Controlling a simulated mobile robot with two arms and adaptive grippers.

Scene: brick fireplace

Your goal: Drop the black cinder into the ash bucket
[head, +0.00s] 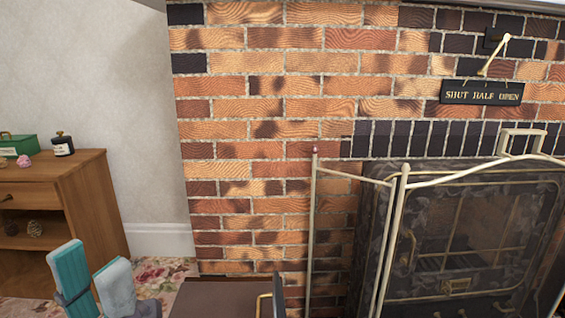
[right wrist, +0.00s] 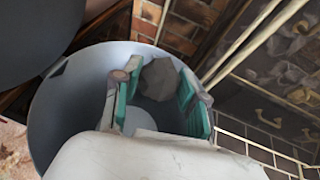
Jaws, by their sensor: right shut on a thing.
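The black cinder (right wrist: 160,80) shows in the right wrist view as a dark grey, rough lump between the teal fingers of my right gripper (right wrist: 156,84), which is shut on it. Behind and around the fingers is the ash bucket (right wrist: 60,120), a round grey-blue vessel; the fingers and cinder appear over or within its mouth. How deep the cinder sits cannot be told. The right gripper, cinder and bucket are not seen there.
A brass-framed fire screen (head: 395,240) stands before the stove at right. A brown box-like thing (head: 225,298) with a brass handle is at the bottom centre. A wooden cabinet (head: 90,205) stands at left. A dark round thing (right wrist: 40,35) lies beside the bucket's rim in the wrist view.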

